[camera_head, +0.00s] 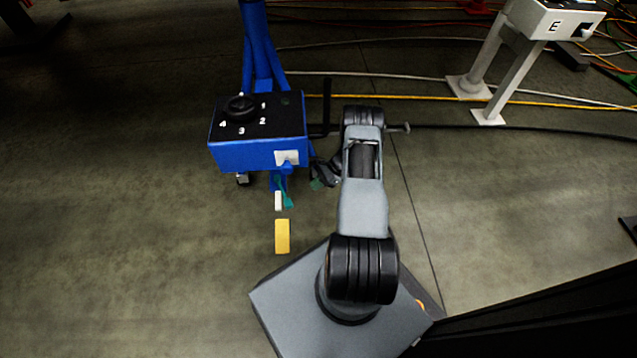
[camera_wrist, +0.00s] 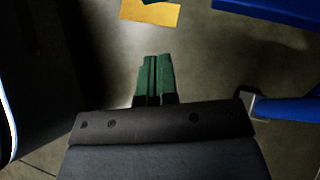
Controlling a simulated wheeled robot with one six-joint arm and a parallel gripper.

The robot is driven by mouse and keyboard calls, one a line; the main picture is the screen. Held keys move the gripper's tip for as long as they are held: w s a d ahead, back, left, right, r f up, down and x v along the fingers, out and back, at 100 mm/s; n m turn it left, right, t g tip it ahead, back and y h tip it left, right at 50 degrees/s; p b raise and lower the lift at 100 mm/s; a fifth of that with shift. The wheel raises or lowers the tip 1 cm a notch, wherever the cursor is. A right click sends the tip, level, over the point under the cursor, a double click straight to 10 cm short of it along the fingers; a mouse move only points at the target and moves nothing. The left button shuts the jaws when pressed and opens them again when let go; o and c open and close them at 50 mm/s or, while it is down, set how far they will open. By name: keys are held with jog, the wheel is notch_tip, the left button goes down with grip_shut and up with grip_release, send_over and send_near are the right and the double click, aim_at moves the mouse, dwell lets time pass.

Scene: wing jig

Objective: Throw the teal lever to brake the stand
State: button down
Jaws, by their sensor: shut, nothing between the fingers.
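The blue stand (camera_head: 257,152) has a box top with a black dial and the numbers 1 to 4. The teal lever (camera_head: 287,197) sticks out low under the front of the box, beside a small white piece (camera_head: 278,201). In the wrist view a bit of teal (camera_wrist: 158,2) shows at the top edge, against a yellow plate (camera_wrist: 150,13). My gripper (camera_head: 316,184) is right of the lever and apart from it, partly hidden by my arm. In the wrist view its green fingers (camera_wrist: 153,60) are together, with nothing between them.
The yellow plate (camera_head: 282,236) is also in front of the stand in the head view. A black handle (camera_head: 326,104) juts from the stand's right side. A white stand marked E (camera_head: 556,22) is at the upper right. Cables cross the floor behind; the floor at left is clear.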

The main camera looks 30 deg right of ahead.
aim_at(283, 192)
jog(key=w+a+f+b, duration=0.1)
jog(key=a+f+b, duration=0.1)
jog(key=a, duration=0.6)
jog(key=shift+w+f, duration=0.2)
jog(key=shift+f, duration=0.7)
